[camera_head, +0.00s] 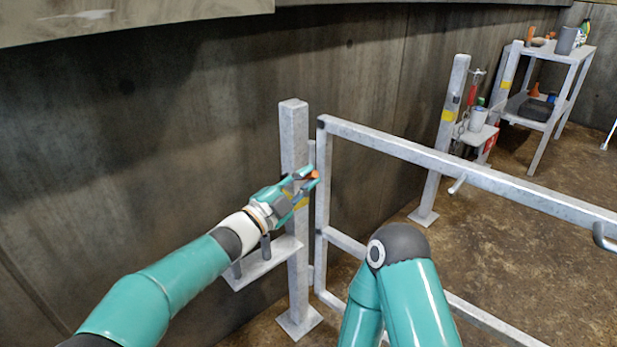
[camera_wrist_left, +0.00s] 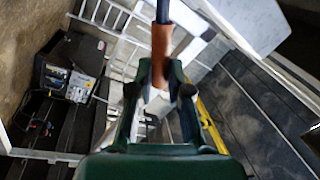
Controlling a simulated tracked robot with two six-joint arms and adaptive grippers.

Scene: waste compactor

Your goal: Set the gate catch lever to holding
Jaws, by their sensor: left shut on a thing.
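The gate catch lever shows as a small orange-red grip (camera_head: 315,175) beside the grey post (camera_head: 293,130) in the head view. In the left wrist view the lever is an orange-brown handle (camera_wrist_left: 161,50) on a dark rod. My left gripper (camera_head: 306,178) is shut on the lever's grip, its fingers on either side of it. The fingers hide part of the lever, and I cannot tell its exact setting. The grey gate frame (camera_head: 420,152) stands just right of the post. My right gripper is not in view; only a bent teal arm of mine shows low in the middle.
A small shelf (camera_head: 262,266) juts from the post under my left arm. A second post (camera_head: 443,130) with a small shelf and a cup (camera_head: 478,118) stands beyond the gate. A rack (camera_head: 585,52) with tools is at the back right. A concrete wall (camera_head: 130,130) runs behind.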

